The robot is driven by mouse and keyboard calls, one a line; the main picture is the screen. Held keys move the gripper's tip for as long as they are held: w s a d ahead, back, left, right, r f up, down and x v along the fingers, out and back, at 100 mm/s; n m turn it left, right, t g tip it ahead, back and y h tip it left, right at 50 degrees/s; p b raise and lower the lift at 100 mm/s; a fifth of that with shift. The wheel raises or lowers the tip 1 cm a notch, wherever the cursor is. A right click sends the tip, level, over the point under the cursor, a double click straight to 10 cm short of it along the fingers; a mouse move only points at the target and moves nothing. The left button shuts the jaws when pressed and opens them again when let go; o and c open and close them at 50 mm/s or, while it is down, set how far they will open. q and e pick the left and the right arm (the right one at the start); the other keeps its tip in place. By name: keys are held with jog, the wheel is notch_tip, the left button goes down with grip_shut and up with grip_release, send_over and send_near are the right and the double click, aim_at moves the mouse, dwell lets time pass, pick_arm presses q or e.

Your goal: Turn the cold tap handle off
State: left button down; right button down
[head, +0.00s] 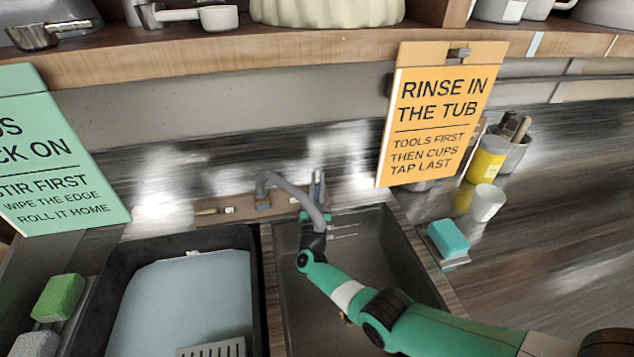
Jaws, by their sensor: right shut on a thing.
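The grey curved tap spout (290,191) rises from the ledge behind the sink and bends right and down. A small upright grey-blue piece (317,184), which looks like the cold tap handle, stands just right of the spout. My right gripper (315,214) reaches up from the lower right over the sink. Its green fingertips are at the foot of this handle and look shut on it. The spout and gripper partly hide the contact. My left gripper is out of view.
The dark sink basin (375,235) lies under my right arm. A tub of pale blue liquid (185,300) is to its left. A teal sponge (448,238), white cup (487,203) and yellow container (487,159) stand right. An orange sign (435,125) hangs above the sink.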

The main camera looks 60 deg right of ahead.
jog(key=m+g+b, duration=0.2)
jog(key=g, duration=0.1)
jog(key=m+g+h+b, duration=0.1)
jog(key=m+g, duration=0.1)
jog(key=shift+s+d+f, duration=0.1)
jog(key=shift+s+f, duration=0.2)
jog(key=shift+s, duration=0.05)
jog(key=shift+s+m+g+b, duration=0.1)
jog(key=shift+m+g+b, duration=0.2)
jog(key=shift+g+b, duration=0.1)
jog(key=shift+r, duration=0.15)
jog(key=c, duration=0.9)
grip_release()
jog(key=shift+o, duration=0.2)
jog(key=shift+p, duration=0.3)
